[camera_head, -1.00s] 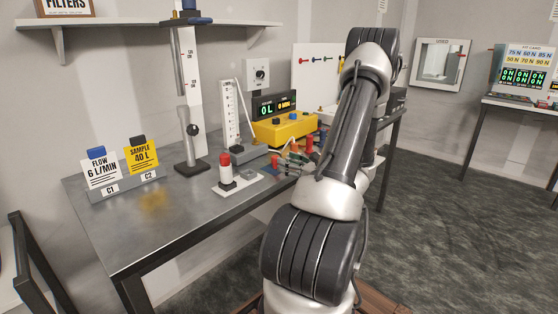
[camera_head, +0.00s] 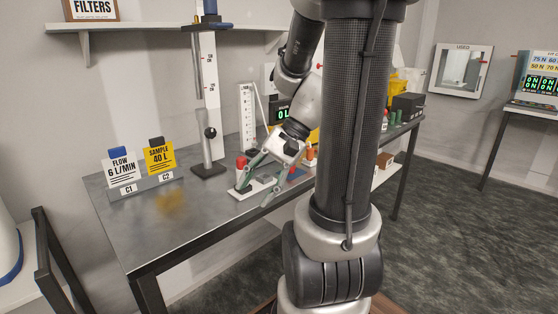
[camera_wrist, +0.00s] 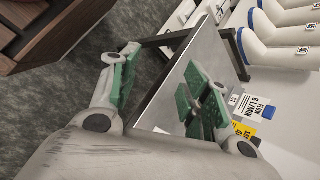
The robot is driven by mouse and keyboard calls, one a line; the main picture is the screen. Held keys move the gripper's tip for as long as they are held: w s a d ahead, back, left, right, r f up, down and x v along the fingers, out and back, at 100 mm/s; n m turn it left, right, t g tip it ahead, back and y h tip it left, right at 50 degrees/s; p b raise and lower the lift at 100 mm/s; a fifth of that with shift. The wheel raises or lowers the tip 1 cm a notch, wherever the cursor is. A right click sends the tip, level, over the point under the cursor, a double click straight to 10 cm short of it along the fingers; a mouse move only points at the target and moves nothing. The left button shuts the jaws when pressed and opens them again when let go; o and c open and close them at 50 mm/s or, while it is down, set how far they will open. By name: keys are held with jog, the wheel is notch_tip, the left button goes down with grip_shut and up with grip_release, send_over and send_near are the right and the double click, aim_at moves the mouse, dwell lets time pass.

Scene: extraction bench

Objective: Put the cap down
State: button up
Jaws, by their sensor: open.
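My gripper (camera_head: 253,194) is open above the front part of the steel bench, its green-padded fingers spread. In the wrist view my gripper (camera_wrist: 163,62) shows nothing between its pads. A red top (camera_head: 241,162) shows just behind the left finger, at the white base plate (camera_head: 236,195). I cannot tell whether this red part is the cap. The finger hides part of it, and I cannot tell whether they touch. No other piece is clearly a cap.
The bench (camera_head: 195,232) is clear at its front left. A sign holder with a white flow card (camera_head: 122,170) and a yellow sample card (camera_head: 160,157) stands at the back left. A tall column stand (camera_head: 208,168) is behind the gripper. Small items crowd the right.

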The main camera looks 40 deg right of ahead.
jog(key=s+d+r+n+t+h, duration=0.2)
jog(key=s+r+n+h, duration=0.2)
jog(key=r+n+h, duration=0.3)
jog(key=shift+d+r+n+t, duration=0.15)
jog(key=shift+d+n+t, duration=0.15)
jog(key=shift+n, duration=1.7)
